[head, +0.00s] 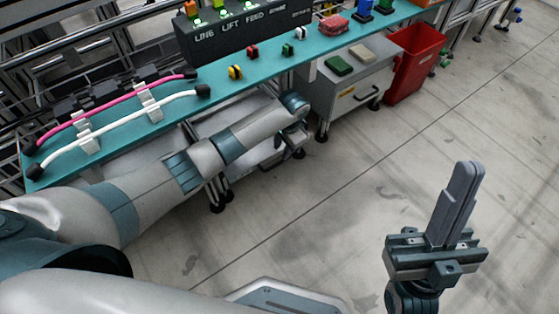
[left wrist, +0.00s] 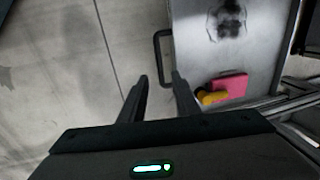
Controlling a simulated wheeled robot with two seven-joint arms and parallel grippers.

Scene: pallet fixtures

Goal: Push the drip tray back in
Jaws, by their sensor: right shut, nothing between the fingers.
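The drip tray (left wrist: 205,60) shows in the left wrist view as a grey metal surface with a dark stain on it. A black bar handle (left wrist: 157,50) stands out from its left edge. My left gripper (left wrist: 160,78) is open, its fingertips apart close to the lower end of the handle; I cannot tell whether they touch it. In the head view my left arm reaches under the teal bench and its fingers are hidden. My right gripper (head: 467,172) is shut and empty, raised over the open floor.
A pink cloth (left wrist: 229,88) and a yellow object (left wrist: 211,97) lie on the tray. The teal bench (head: 270,64) carries pink and white hoses, a control box (head: 240,32) and small coloured parts. A grey cabinet (head: 350,88) and red bin (head: 417,62) stand right of my left arm. The right-hand floor is clear.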

